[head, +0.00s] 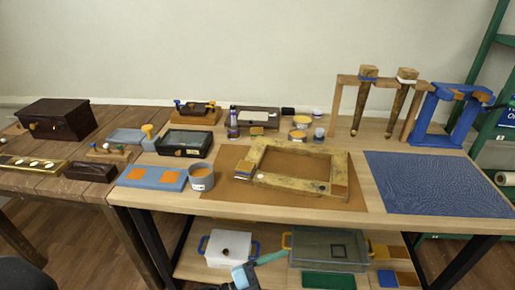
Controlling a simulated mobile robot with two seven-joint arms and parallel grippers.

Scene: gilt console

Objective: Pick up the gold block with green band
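I cannot clearly make out a green band on any gold block at this size. A small gold-topped block (243,168) with a bluish and pale band sits at the left side of the gilt frame (300,188) on the table. Another small tan block (257,130) lies behind the frame; its band cannot be read. Two gilt legs stand in the wooden rack, one with a blue band (368,73) and one with a white band (407,75).
A blue mat (438,182) covers the table's right side. A grey cup (201,176), a blue tray (153,178) and a dark-framed box (186,143) stand at left. Jars crowd the back. Bins, including a green-grey one (328,262), fill the lower shelf.

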